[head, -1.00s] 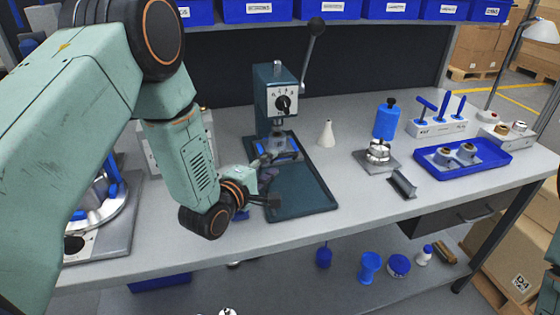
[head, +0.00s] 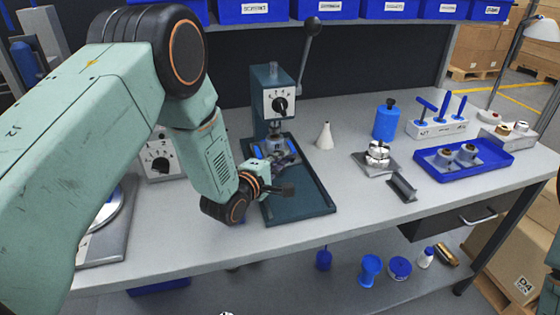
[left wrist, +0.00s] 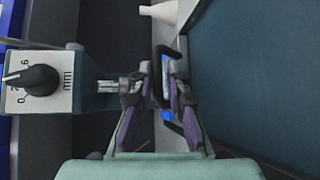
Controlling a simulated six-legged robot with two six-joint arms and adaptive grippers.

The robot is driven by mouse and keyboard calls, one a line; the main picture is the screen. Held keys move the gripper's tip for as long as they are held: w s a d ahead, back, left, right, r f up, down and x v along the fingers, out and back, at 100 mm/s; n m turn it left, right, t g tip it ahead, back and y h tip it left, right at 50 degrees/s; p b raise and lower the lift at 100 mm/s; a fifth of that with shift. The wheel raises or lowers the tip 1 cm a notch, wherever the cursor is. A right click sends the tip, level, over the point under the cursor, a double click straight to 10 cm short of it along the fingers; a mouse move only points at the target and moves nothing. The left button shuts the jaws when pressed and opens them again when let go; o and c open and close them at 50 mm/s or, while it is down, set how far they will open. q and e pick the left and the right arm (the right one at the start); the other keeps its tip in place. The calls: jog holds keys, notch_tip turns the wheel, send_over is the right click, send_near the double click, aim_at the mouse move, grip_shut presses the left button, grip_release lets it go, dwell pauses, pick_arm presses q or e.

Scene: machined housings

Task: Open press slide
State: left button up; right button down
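The press (head: 272,98) is a dark teal column with a white dial plate and a long lever, standing on a dark tray-like base (head: 300,203). Its slide, with blue parts (head: 258,151), sits under the ram, partly hidden by my gripper. My left gripper (head: 287,158) is at the slide, low over the base. In the left wrist view its two fingers (left wrist: 160,72) are apart, with a dark-framed blue part (left wrist: 168,117) between and beyond them. A firm hold on it does not show. My right gripper is out of view.
A white cone-shaped bottle (head: 325,136) stands right of the press. Farther right are a blue canister (head: 386,121), a metal fixture (head: 377,157) and a blue tray (head: 425,170) with parts.

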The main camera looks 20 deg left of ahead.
pick_arm(q)
jog(key=shift+s+r, duration=0.2)
jog(key=shift+s, duration=0.05)
grip_shut()
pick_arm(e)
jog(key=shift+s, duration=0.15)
